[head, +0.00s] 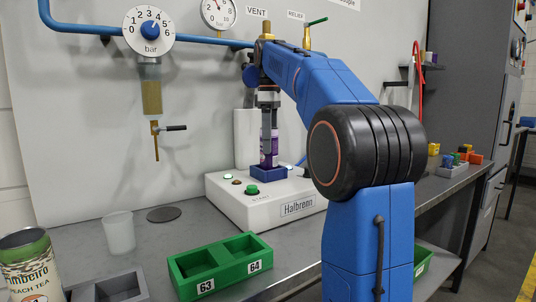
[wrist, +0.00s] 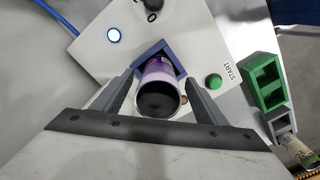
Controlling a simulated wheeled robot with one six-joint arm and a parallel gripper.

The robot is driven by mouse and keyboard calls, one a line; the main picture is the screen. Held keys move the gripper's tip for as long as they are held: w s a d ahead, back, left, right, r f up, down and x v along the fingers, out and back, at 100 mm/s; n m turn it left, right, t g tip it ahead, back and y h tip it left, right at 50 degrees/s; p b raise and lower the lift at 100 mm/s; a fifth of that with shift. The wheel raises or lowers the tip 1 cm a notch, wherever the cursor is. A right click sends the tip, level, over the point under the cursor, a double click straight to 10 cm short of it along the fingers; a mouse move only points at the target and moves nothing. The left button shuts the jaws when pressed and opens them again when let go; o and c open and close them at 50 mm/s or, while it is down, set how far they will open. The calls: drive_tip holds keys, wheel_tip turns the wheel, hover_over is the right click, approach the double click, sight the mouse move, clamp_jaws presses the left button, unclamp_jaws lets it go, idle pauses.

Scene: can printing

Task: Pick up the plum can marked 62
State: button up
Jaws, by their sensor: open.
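The plum can (head: 270,150) stands upright in a blue holder (head: 268,175) on the white Halbrenn machine. In the wrist view the can (wrist: 160,70) shows a purple side and a dark end, with the blue holder (wrist: 143,56) behind it. No number 62 can be read on it. My gripper (head: 268,132) points down over the can. In the wrist view my gripper (wrist: 159,77) is open, with one finger on each side of the can. Whether the fingers touch it cannot be told.
The white machine (head: 225,192) has a green START button (head: 252,190). A green two-pocket tray (head: 218,262) marked 63 and 64 stands in front, its pockets empty. A peach tea can (head: 32,265), grey tray (head: 120,288) and clear cup (head: 119,233) stand at left.

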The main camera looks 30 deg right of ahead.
drive_tip(key=f, duration=0.5)
drive_tip(key=shift+w+a, duration=0.1)
drive_tip(key=shift+w, duration=0.1)
drive_tip(key=c, duration=1.2)
drive_tip(key=shift+r, duration=0.1)
